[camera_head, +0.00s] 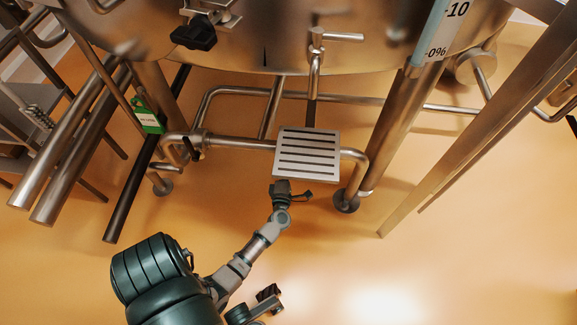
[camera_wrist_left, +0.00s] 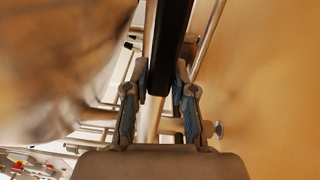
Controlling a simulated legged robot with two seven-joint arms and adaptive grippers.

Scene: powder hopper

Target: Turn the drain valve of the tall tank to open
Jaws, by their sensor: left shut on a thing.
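The steel tank (camera_head: 250,50) fills the top of the head view. A steel pipe fitting (camera_head: 316,62) with a bare side bar hangs at its underside, and a dark part (camera_head: 311,112) runs down from it towards the slotted plate. My left gripper (camera_wrist_left: 160,88) is shut on a black bar (camera_wrist_left: 170,38), which passes between its fingers in the left wrist view. In the head view my left arm reaches from the lower left to the near edge of the plate. Its fingertips are hard to make out there. I cannot tell which part the bar belongs to.
The slotted steel plate (camera_head: 307,153) stands amid steel pipes and tank legs (camera_head: 395,125). A green tag (camera_head: 147,116) hangs left. A black latch handle (camera_head: 193,37) is on the tank. A diagonal steel beam (camera_head: 480,130) stands right. The orange floor in front is clear.

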